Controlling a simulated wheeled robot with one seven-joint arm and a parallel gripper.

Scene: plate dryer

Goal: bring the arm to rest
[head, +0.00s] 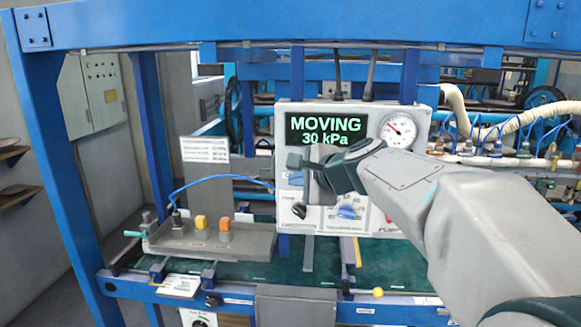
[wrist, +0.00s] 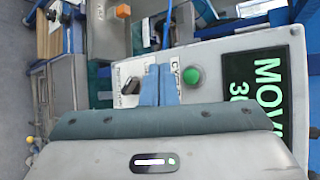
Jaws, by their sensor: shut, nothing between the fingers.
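My gripper (head: 295,177) is in front of the left part of the control panel (head: 403,215), raised above the green bed. Its two blue fingers (wrist: 158,86) are together in the wrist view, with nothing held. My grey arm (head: 410,190) reaches in from the lower right and covers part of the panel's lower right. The display (head: 325,129) reads MOVING, 30 kPa; part of it also shows in the wrist view (wrist: 262,85). A green button (wrist: 192,76) and a black switch (wrist: 130,86) lie either side of the fingers in the wrist view.
A round gauge (head: 398,130) is at the panel's upper right. A grey block (head: 255,243) with yellow and orange buttons and a blue hose stands left on the green bed (head: 235,279). A blue beam (head: 280,27) crosses above; blue posts (head: 155,130) stand left. Hoses and valves are at right.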

